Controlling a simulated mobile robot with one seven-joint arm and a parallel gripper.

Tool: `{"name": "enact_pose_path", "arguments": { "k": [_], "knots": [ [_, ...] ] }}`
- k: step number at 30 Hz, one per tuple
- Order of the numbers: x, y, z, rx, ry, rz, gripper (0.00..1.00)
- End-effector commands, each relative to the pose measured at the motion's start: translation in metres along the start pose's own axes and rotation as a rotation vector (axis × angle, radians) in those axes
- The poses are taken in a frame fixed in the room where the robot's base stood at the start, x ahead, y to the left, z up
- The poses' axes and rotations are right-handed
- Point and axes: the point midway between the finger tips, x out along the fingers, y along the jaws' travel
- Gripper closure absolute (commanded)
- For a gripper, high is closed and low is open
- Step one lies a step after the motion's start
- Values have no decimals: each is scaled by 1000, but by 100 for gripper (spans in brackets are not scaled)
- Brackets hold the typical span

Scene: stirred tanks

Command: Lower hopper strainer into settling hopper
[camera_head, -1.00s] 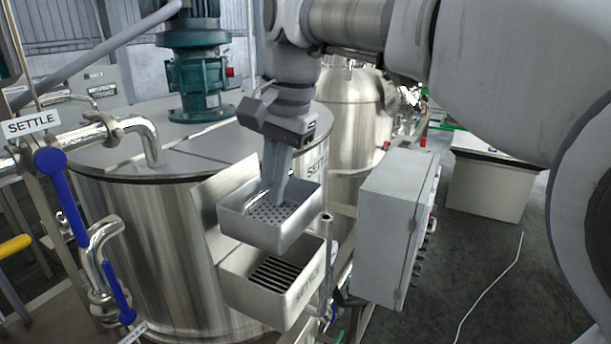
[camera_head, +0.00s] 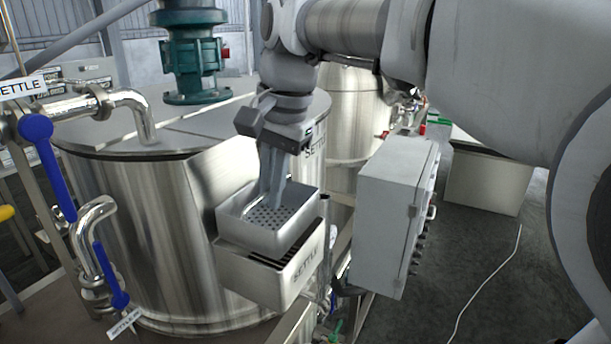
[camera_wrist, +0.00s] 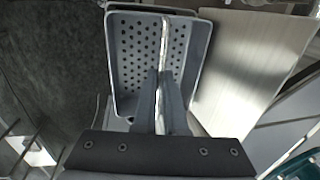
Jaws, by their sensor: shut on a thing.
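The hopper strainer (camera_head: 248,236) is a grey metal box with a perforated floor and a bar handle. It is roughly level at the mouth of the settling hopper (camera_head: 258,276), a steel box on the tank's front. The strainer hides most of the hopper's opening; a dark strip of grating shows at its right. I cannot tell whether the strainer's bottom is inside the rim or just above it. My gripper (camera_head: 272,190) is above the strainer, shut on its handle. The wrist view shows the fingers (camera_wrist: 160,82) on the handle and the strainer's holes (camera_wrist: 133,48).
The big steel tank (camera_head: 130,220) stands behind the hopper, with a sloping plate above the hopper's back edge. A grey control box (camera_head: 385,220) stands close on the right. Pipes with blue-handled valves (camera_head: 47,165) are at left. Open floor lies further right.

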Motion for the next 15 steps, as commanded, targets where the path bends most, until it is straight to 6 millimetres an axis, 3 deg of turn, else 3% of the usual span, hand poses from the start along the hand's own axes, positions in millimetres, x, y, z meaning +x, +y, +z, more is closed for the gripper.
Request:
{"name": "enact_pose_path", "arguments": {
  "k": [15],
  "knots": [
    [28,6,0,0,0,-1,100]
  ]
}}
